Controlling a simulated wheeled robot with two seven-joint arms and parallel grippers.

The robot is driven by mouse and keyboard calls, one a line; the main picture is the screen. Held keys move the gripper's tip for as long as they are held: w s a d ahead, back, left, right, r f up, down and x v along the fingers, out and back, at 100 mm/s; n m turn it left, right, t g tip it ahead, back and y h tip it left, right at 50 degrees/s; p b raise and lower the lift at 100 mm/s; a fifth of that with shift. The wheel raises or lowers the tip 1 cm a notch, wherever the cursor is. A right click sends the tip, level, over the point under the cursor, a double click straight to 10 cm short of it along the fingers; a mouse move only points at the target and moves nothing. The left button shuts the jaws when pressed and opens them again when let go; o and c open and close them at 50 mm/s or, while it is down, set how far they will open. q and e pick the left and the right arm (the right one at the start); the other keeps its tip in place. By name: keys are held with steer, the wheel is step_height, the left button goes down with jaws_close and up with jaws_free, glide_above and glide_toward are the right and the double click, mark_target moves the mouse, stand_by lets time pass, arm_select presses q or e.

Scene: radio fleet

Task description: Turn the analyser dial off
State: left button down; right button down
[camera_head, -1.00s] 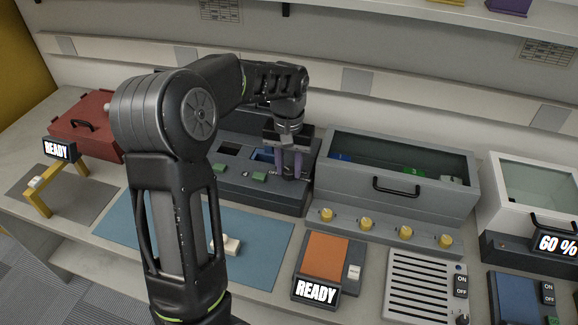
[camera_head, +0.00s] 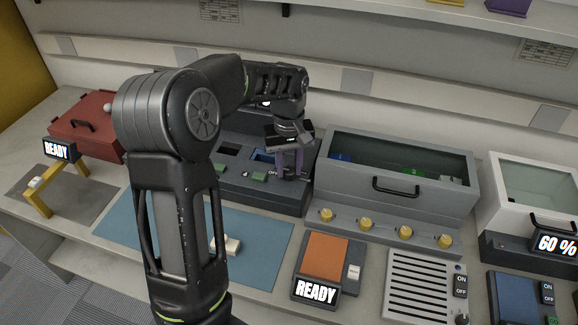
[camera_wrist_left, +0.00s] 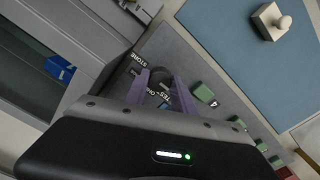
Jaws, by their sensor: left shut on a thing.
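The analyser (camera_head: 232,190) is a dark grey bench unit behind the blue mat. Its dial (camera_wrist_left: 159,84) is a dark round knob on the sloping front panel, with printed labels around it. My left gripper (camera_head: 291,168) reaches down to the panel's right end. Its purple fingers (camera_wrist_left: 160,79) are shut on the dial, one on each side. The fingers hide most of the dial, so its pointer setting cannot be read. My right gripper is not in view.
Green buttons (camera_head: 260,176) sit left of the dial. A grey glass-topped bin (camera_head: 440,197) with yellow knobs (camera_head: 366,224) stands close on the right. A white block with a knob (camera_head: 232,245) lies on the blue mat (camera_head: 265,262). My left arm covers the mat's middle.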

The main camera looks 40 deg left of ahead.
mark_target(289, 170)
arm_select(q)
steer(key=c, duration=1.1)
jaws_free()
steer(key=shift+o, duration=0.2)
steer(key=shift+r, duration=0.15)
step_height(289, 170, up, 8)
steer(key=shift+f+b, duration=0.2)
steer(key=shift+b, duration=0.1)
